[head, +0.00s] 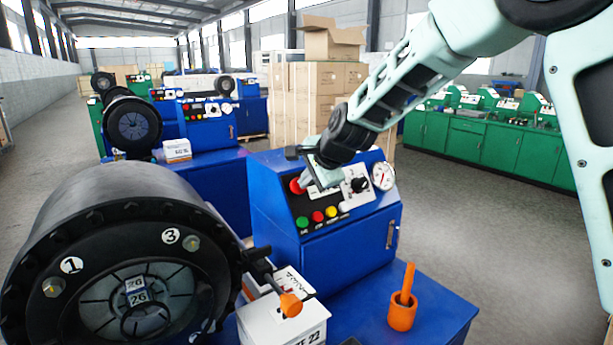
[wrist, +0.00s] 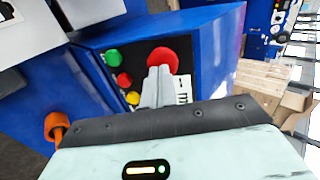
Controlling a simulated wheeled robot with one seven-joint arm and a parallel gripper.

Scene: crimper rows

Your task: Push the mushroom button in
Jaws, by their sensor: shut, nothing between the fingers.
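The red mushroom button (head: 297,186) is at the upper left of the black control panel on the blue machine. In the wrist view the button (wrist: 163,58) shows as a large red disc. My gripper (head: 306,181) is shut and empty, with its grey fingertips (wrist: 158,72) at the button's lower edge in that view. The fingertips overlap the button in both views. I cannot tell whether they touch it or how far in the button is.
Green (head: 302,222), red (head: 317,216) and yellow (head: 330,211) buttons sit below, with a black knob (head: 359,185) and a gauge (head: 383,176) to the right. A large black crimper head (head: 110,215) stands at left. An orange cup (head: 402,312) stands on the blue bench.

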